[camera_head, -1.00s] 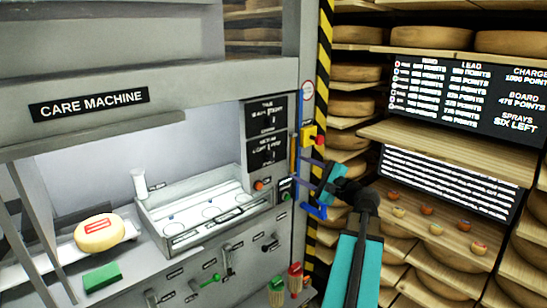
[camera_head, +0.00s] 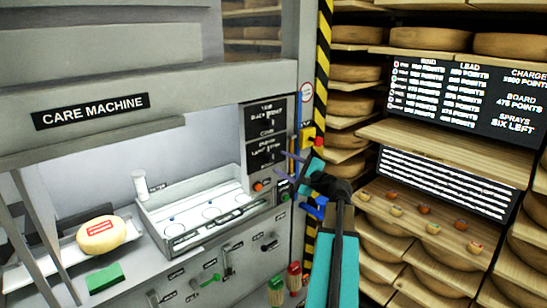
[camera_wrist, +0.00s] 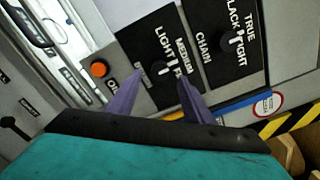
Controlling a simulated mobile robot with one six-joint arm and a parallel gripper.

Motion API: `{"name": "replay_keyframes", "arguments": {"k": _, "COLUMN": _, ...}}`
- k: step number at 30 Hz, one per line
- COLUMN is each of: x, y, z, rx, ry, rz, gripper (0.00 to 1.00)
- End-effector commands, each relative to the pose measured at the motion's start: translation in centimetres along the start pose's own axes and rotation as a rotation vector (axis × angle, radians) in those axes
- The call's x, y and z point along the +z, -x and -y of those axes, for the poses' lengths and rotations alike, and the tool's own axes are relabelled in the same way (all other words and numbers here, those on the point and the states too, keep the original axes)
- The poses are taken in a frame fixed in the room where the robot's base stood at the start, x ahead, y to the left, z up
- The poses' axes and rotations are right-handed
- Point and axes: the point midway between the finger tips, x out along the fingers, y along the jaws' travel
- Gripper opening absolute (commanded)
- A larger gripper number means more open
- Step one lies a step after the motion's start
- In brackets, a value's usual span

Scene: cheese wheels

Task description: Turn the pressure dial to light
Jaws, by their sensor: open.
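The pressure dial (camera_wrist: 159,68) is a small dark knob on a black panel with the words light and medium in the wrist view. This panel (camera_head: 266,154) is the lower of two on the machine's right post in the head view; which way its knob points is too small to tell. My gripper (camera_wrist: 162,75) has two purple fingers spread apart, with the knob showing between their tips. I cannot tell whether they touch it. In the head view my gripper (camera_head: 284,167) is just right of the panel.
Another black panel with a dark knob (camera_wrist: 231,40) is close by. An orange button (camera_wrist: 99,68) lies left of the fingers. A yellow box with a red button (camera_head: 312,137) and a striped post (camera_head: 324,60) stand right of the panels. Shelves of cheese wheels are further right.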

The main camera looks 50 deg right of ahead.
Motion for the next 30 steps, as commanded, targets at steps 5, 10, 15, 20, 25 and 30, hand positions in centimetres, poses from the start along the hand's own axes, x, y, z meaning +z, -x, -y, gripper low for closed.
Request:
{"name": "replay_keyframes", "arguments": {"k": 5, "x": 0.1, "y": -2.8, "z": 0.3, "rx": 0.002, "ry": -0.001, "rz": 0.001, "gripper": 0.46}}
{"name": "replay_keyframes", "arguments": {"k": 10, "x": 0.0, "y": -4.6, "z": 0.2, "rx": 0.001, "ry": 0.000, "rz": 0.000, "gripper": 0.46}}
{"name": "replay_keyframes", "arguments": {"k": 15, "x": 0.0, "y": -5.5, "z": 0.1, "rx": 0.000, "ry": 0.000, "rz": -0.001, "gripper": 0.46}}
{"name": "replay_keyframes", "arguments": {"k": 20, "x": -0.1, "y": -5.6, "z": 0.1, "rx": -0.001, "ry": 0.000, "rz": -0.001, "gripper": 0.46}}
{"name": "replay_keyframes", "arguments": {"k": 25, "x": -0.1, "y": -5.6, "z": 0.0, "rx": -0.001, "ry": 0.000, "rz": -0.001, "gripper": 0.46}}
{"name": "replay_keyframes", "arguments": {"k": 30, "x": -0.1, "y": -5.6, "z": 0.0, "rx": -0.001, "ry": 0.000, "rz": -0.001, "gripper": 0.19}}
